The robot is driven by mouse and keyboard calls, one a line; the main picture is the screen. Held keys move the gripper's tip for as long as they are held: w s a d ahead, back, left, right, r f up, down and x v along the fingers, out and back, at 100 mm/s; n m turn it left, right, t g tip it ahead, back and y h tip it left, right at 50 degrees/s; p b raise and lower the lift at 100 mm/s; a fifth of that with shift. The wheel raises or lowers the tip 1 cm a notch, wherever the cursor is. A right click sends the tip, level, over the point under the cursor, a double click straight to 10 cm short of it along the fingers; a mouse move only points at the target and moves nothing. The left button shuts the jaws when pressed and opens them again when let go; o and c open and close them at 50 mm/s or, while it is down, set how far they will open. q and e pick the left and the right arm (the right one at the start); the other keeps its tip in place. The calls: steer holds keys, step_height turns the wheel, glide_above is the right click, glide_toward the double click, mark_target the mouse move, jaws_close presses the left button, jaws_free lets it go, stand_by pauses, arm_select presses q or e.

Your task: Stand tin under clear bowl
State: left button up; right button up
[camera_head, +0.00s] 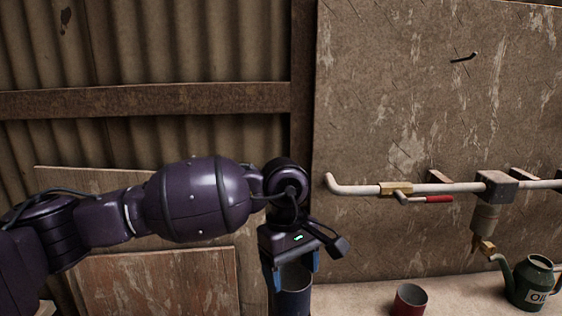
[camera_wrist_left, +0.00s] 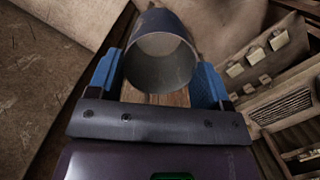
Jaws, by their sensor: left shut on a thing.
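My left gripper (camera_head: 295,270) points down at the lower middle of the head view, its blue fingers shut on a dark blue, open-topped tin (camera_head: 292,301). In the left wrist view the tin (camera_wrist_left: 160,62) sits between the two fingers, its round mouth facing the camera and its inside looking empty. The head view cuts off the tin's bottom, so I cannot tell whether it touches anything below. The clear bowl (camera_head: 485,218) hangs under a grey block on the pipe, right of the gripper, with a brass piece below it. My right gripper is out of view.
A red tin (camera_head: 409,300) and a dark green oil can (camera_head: 533,283) stand on the pale bench (camera_head: 362,292). The can's spout reaches close to the bowl's brass end. A white pipe (camera_head: 355,190) with a red-handled valve (camera_head: 438,199) runs along the wall board.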

arm_select(q)
steer(key=shift+a+m, duration=0.4)
steer(key=shift+m, duration=0.4)
steer(key=a+f+m, duration=0.1)
steer(key=a+f, duration=0.2)
steer(key=a, duration=0.4)
steer(key=s+a+f+m, duration=0.1)
steer(key=a+f+m, duration=0.1)
steer(key=a+f, duration=0.2)
steer(key=s+a+f+m+y, duration=0.1)
steer(key=a+f+m, duration=0.1)
steer(key=a, duration=0.9)
steer(key=shift+s+f, duration=0.25)
steer(key=shift+f, duration=0.6)
